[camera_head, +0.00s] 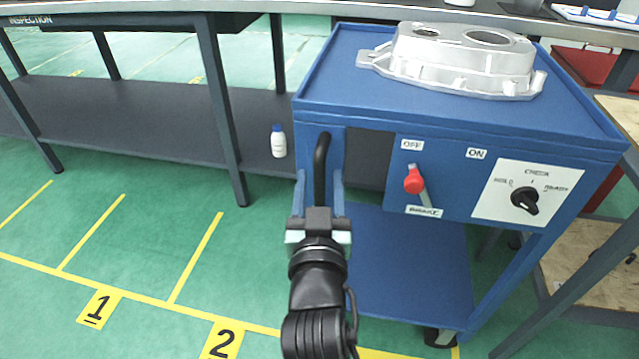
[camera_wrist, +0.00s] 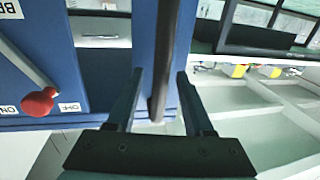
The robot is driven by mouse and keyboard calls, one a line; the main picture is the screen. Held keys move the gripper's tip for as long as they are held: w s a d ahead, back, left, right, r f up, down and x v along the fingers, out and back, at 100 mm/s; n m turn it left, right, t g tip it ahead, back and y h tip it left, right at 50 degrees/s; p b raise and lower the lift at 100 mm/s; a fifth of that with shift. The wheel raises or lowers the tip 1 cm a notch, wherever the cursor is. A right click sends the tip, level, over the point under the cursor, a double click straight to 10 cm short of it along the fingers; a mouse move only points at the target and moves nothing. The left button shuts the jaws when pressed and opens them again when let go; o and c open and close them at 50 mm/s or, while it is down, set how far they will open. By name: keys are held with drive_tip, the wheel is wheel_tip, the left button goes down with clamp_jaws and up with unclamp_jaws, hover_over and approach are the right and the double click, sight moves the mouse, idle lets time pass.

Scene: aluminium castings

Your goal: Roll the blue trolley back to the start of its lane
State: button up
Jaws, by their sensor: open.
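The blue trolley (camera_head: 330,75) stands at the right in the head view, with a silver casting (camera_head: 460,65) on its top. Its upright black handle (camera_head: 321,160) is on the front left post; the handle also shows in the wrist view (camera_wrist: 166,50). My gripper (camera_head: 320,195) is open at the handle's lower part. In the wrist view its two fingers (camera_wrist: 160,75) are on either side of the handle; contact is not clear. The red-knobbed brake lever (camera_head: 414,180) leans toward the OFF label. The black check dial (camera_head: 525,200) has HOLD and READY marks; its exact setting is unclear.
Yellow lane lines and floor plates 1 (camera_head: 98,308) and 2 (camera_head: 222,341) lie left of the trolley on clear green floor. A grey inspection bench (camera_head: 130,110) stands behind, with a white bottle (camera_head: 278,141) on its lower shelf. Another bench (camera_head: 585,285) stands close at right.

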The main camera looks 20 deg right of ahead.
drive_tip(key=shift+c, duration=0.2)
clamp_jaws()
idle(1.1)
